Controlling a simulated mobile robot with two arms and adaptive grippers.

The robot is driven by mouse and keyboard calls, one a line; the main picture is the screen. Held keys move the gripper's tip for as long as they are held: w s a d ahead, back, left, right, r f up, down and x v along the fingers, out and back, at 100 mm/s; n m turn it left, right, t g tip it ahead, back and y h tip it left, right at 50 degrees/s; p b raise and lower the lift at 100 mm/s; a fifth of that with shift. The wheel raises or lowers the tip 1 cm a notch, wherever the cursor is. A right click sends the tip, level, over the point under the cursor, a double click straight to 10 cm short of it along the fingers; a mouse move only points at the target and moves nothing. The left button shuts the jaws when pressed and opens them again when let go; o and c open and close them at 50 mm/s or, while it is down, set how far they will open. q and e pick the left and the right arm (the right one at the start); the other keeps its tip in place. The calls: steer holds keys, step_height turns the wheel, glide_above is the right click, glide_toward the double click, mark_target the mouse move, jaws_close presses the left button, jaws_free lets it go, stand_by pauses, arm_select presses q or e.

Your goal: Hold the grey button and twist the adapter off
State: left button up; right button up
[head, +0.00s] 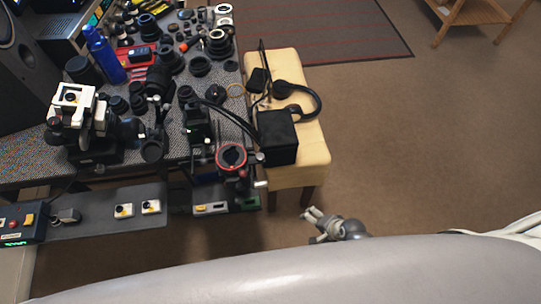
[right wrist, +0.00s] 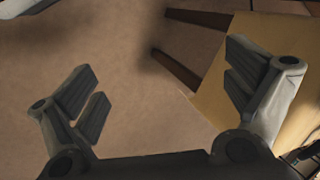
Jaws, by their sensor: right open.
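A round part with a red ring (head: 231,156) sits on a holder at the front right edge of the workbench in the head view. I cannot tell whether it is the adapter. The grey button is too small to make out. My right gripper (head: 312,214) is low, over the floor in front of the yellow stool, well to the right of the red-ringed part. In the right wrist view my right gripper (right wrist: 165,105) is open, with its fingers wide apart and nothing between them. My left gripper does not show.
The workbench (head: 30,172) is crowded with lenses, rings and a white-and-black device (head: 78,118). A yellow stool (head: 313,155) bears a black box (head: 277,138) and headphones (head: 312,100). A lower shelf (head: 110,222) holds small switches. The floor (head: 430,150) at right is clear.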

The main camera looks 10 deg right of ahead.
steer(key=w+a+r+m+t+y, duration=0.1)
steer(key=w+a+r+m+y, duration=0.2)
steer(key=w+r, duration=0.45)
steer(key=m+y, duration=0.7)
steer(key=m, duration=0.2)
glide_toward(240, 158)
steer(key=a, duration=0.2)
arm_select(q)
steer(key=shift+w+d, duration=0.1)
arm_select(e)
steer(key=shift+n, duration=0.3)
steer(key=x, duration=1.1)
steer(key=shift+w+d+f, duration=0.25)
steer(key=shift+w+d, duration=0.05)
steer(key=shift+w, duration=0.1)
steer(key=shift+s+t, duration=0.1)
steer(key=shift+t, duration=0.2)
steer(key=c, duration=1)
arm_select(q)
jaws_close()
arm_select(e)
steer(key=shift+d, duration=0.1)
